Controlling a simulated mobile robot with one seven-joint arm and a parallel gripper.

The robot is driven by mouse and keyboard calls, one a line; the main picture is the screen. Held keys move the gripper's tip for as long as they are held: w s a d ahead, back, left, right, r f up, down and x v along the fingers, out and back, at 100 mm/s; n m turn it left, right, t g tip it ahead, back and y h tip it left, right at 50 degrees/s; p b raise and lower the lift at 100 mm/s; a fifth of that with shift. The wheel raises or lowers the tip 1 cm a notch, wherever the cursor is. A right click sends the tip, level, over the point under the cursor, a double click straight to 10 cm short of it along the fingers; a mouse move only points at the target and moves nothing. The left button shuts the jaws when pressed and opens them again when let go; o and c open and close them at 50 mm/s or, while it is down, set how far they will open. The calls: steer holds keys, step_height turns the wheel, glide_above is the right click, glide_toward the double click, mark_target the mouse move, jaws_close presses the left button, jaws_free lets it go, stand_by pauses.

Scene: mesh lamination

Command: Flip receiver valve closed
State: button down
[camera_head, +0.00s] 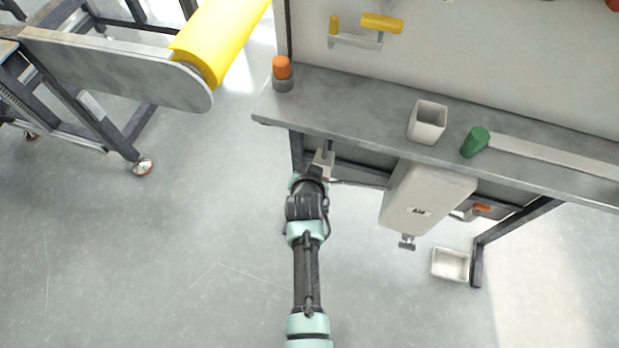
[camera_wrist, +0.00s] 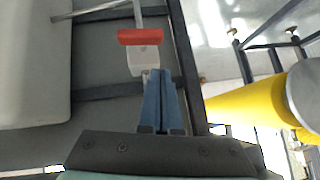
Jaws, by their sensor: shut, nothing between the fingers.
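In the wrist view, a valve with a red bar handle (camera_wrist: 140,37) and a pale block-shaped body (camera_wrist: 143,60) sits on a grey pipe under the bench. The red bar lies crosswise to the pipe in this view. My gripper (camera_wrist: 159,73) has its blue fingers shut and empty. The fingertips are just beside the lower right of the pale body; I cannot tell if they touch it. In the head view, my wrist hides most of the valve, and the white receiver tank (camera_head: 428,198) hangs under the bench to its right.
The bench top (camera_head: 350,108) overhangs my wrist and carries an orange-capped knob (camera_head: 282,70), a white square cup (camera_head: 427,122) and a green cylinder (camera_head: 475,142). A yellow roll (camera_head: 218,40) on a conveyor frame is at upper left. A white bin (camera_head: 450,265) is on the floor. Floor at left is clear.

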steer(key=p+v, duration=0.1)
steer(key=v, duration=0.9)
steer(key=shift+a+r, duration=0.2)
steer(key=shift+a, duration=0.1)
steer(key=shift+w, duration=0.1)
steer(key=w+r+n+t+p, duration=0.1)
steer(key=w+r+t, duration=0.2)
steer(key=r, duration=0.9)
steer(key=w+r+t+p, duration=0.15)
steer(key=w+r, duration=0.25)
steer(key=r, duration=0.9)
steer(key=w+r+n+t+p, duration=0.1)
steer(key=w+r+t, duration=0.25)
steer(key=r, duration=0.85)
steer(key=s+r+t+p, duration=0.1)
steer(key=s+r+t, duration=0.1)
steer(key=r, duration=0.8)
steer(key=s+r+t+p, duration=0.1)
steer(key=s+r+t, duration=0.2)
steer(key=r, duration=0.6)
steer(key=s+r+n+t, duration=0.1)
steer(key=s+r+t, duration=0.1)
steer(key=s+r, duration=0.4)
steer(key=s+r+n+t+y+p, duration=0.1)
steer(key=s+r+t, duration=0.2)
steer(key=s+r, duration=0.4)
step_height(320, 180, up, 6)
steer(key=shift+r+n, duration=0.15)
steer(key=shift+n, duration=0.15)
